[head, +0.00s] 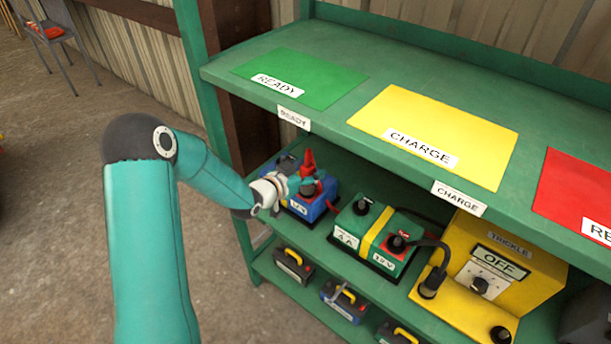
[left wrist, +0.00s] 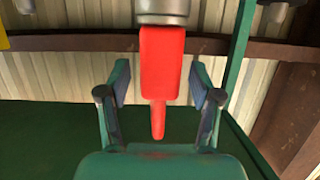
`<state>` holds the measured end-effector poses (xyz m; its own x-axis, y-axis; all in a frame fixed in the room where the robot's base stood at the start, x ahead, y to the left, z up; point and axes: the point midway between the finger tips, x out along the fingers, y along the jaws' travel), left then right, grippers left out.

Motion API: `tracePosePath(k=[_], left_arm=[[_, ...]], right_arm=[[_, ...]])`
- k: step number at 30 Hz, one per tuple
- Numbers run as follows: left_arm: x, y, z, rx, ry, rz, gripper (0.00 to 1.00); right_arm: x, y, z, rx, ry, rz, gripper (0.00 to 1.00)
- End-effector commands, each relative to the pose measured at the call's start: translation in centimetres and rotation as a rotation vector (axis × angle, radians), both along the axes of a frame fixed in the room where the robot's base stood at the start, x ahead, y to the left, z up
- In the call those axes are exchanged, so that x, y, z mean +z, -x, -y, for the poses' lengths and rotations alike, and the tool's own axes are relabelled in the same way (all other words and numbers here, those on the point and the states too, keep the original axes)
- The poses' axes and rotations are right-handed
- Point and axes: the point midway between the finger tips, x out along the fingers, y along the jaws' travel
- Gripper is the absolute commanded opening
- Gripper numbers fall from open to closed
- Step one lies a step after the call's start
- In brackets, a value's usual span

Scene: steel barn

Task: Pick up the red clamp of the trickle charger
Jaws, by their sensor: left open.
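The red clamp (head: 308,161) stands up at the blue battery (head: 308,207) on the middle shelf, at the far left. In the left wrist view the red clamp (left wrist: 163,65) lies between the two fingers, with a gap on each side, below a grey cylindrical part. My left gripper (head: 306,184) reaches in from the left over the blue battery. It is open around the clamp in the left wrist view (left wrist: 159,85). The yellow trickle charger (head: 537,277) stands to the right and reads OFF. My right gripper is out of view.
A green and yellow battery (head: 372,236) with black knob-like parts on top stands between the blue battery and charger. The green upper shelf (head: 375,85) overhangs them. Several small batteries, one with a yellow handle (head: 294,258), stand on the lower shelf. Open floor lies left.

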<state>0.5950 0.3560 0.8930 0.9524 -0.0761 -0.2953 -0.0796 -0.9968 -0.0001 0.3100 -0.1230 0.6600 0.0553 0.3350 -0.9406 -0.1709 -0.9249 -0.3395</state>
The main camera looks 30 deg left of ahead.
Motion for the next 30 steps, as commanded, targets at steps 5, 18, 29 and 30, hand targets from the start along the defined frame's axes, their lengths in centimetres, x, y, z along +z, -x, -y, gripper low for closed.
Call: tracePosePath(k=[5,18,29,30], left_arm=[[0.0,0.0,0.0,0.0,0.0,-0.001,0.48],[0.0,0.1,0.0,0.0,0.0,0.0,0.0],[1.8,0.0,-0.1,0.0,-0.004,0.005,0.0],[2.4,0.1,-0.1,0.0,-0.003,0.005,0.0]], right_arm=[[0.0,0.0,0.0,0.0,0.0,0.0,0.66],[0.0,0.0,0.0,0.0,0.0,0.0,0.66],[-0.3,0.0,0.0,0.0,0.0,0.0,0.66],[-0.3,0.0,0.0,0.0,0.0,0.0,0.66]])
